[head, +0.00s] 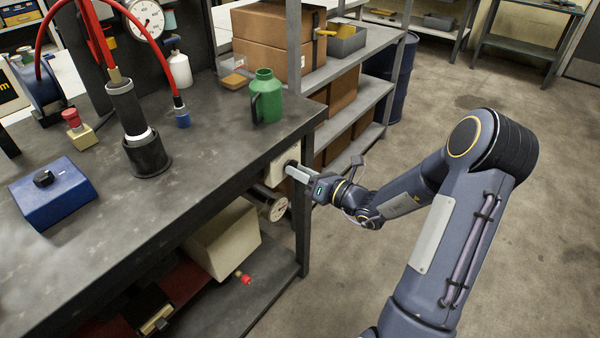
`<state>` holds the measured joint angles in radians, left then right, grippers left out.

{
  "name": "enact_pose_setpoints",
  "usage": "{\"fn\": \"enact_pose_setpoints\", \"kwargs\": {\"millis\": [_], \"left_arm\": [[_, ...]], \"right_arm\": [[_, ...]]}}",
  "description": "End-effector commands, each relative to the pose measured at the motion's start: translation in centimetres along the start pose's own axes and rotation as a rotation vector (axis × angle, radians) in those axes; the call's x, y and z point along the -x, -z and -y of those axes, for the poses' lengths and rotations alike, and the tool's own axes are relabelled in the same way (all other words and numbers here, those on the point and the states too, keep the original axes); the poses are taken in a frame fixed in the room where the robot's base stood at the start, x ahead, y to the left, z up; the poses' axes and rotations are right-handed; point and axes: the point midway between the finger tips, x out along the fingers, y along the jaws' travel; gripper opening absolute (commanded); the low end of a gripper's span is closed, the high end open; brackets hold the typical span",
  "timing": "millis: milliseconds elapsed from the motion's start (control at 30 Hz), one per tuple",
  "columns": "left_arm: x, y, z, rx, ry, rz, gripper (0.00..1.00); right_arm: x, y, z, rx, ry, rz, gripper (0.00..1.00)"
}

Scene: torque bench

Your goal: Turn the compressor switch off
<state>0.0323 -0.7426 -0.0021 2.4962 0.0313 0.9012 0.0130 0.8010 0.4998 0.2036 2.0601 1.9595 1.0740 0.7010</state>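A cream switch box (279,167) is mounted at the right end of the bench, just below the top; I take it for the compressor switch. A dark round part shows on its face, mostly hidden by my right gripper (291,170). The pale fingertips of that gripper reach this part and appear to touch it. Whether they are closed around it is too small to tell, and the switch position is not readable. My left gripper is not in view.
The bench top (215,150) holds a blue box with a black knob (52,192), a red-topped button box (76,128) and a green jug (266,98). A round-faced cylinder (272,206) lies below the switch box. A shelf with cartons (275,40) stands behind; the floor at right is clear.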

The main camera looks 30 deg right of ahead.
Motion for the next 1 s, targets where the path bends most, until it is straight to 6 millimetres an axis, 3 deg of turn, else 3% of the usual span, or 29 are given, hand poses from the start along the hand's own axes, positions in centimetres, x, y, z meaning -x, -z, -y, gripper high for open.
{"fn": "enact_pose_setpoints", "kwargs": {"millis": [267,500,1000], "left_arm": [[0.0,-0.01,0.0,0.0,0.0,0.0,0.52],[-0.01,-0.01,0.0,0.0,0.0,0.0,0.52],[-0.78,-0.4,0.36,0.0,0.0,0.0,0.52]], "right_arm": [[-0.16,-0.02,0.0,0.001,0.0,0.0,0.3],[-0.14,-0.02,-0.01,0.002,0.0,0.0,0.0],[-0.13,0.14,0.09,0.087,0.0,0.0,0.0]]}}
